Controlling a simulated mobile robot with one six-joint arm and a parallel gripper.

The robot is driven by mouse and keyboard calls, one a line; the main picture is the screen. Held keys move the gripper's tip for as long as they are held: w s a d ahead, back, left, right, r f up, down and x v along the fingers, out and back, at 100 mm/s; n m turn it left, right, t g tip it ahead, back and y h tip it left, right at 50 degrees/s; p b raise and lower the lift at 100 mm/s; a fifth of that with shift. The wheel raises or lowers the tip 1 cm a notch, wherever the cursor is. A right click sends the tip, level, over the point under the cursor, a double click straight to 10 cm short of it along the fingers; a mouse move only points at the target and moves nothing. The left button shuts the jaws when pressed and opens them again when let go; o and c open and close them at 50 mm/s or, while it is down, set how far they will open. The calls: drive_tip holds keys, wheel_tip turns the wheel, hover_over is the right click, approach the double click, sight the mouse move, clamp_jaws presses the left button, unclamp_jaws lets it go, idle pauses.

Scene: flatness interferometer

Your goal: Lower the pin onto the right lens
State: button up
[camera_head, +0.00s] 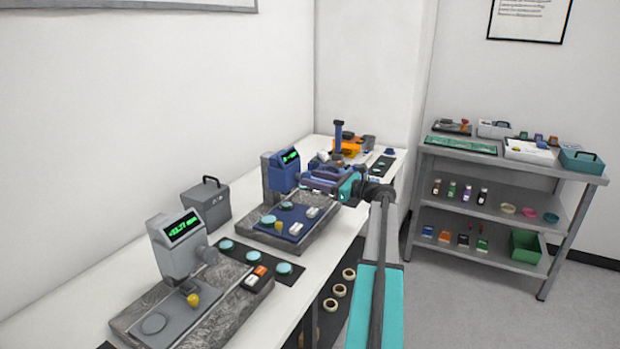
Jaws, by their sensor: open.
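A blue measuring instrument (283,172) with a green display stands on a stone base at the middle of the bench. Two teal lens-like discs lie on its blue plate, a left one (268,220) and a right one (287,205). A small yellow tip (278,228) shows at the plate's front edge. My gripper (308,178) is open, to the right of the blue instrument's head and above the plate. It partly hides that area. I cannot make out the pin at the head, or whether the jaws are around anything.
A grey instrument (178,248) with a yellow tip (193,299) stands at the front left. A black mat with teal discs (284,268) lies between the instruments. A grey box (207,203) stands behind. An orange device (347,146) is at the far end. A shelf (505,165) stands right.

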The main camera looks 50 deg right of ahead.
drive_tip(key=shift+w+a, duration=0.2)
drive_tip(key=shift+w, duration=0.5)
drive_tip(key=c, duration=1)
drive_tip(key=shift+c, duration=0.2)
drive_tip(key=shift+n, duration=0.3)
drive_tip(key=shift+s+a+f+n+b, duration=0.1)
drive_tip(key=shift+n+b, duration=2.9)
drive_tip(key=shift+n, duration=0.35)
drive_tip(key=shift+w+a+f+n+b, duration=0.1)
drive_tip(key=shift+f+n+b, duration=0.05)
drive_tip(key=shift+n+b, duration=3.05)
drive_tip(key=shift+s+f+n+b, duration=0.1)
drive_tip(key=shift+n+b, duration=2.65)
drive_tip(key=shift+n, duration=0.8)
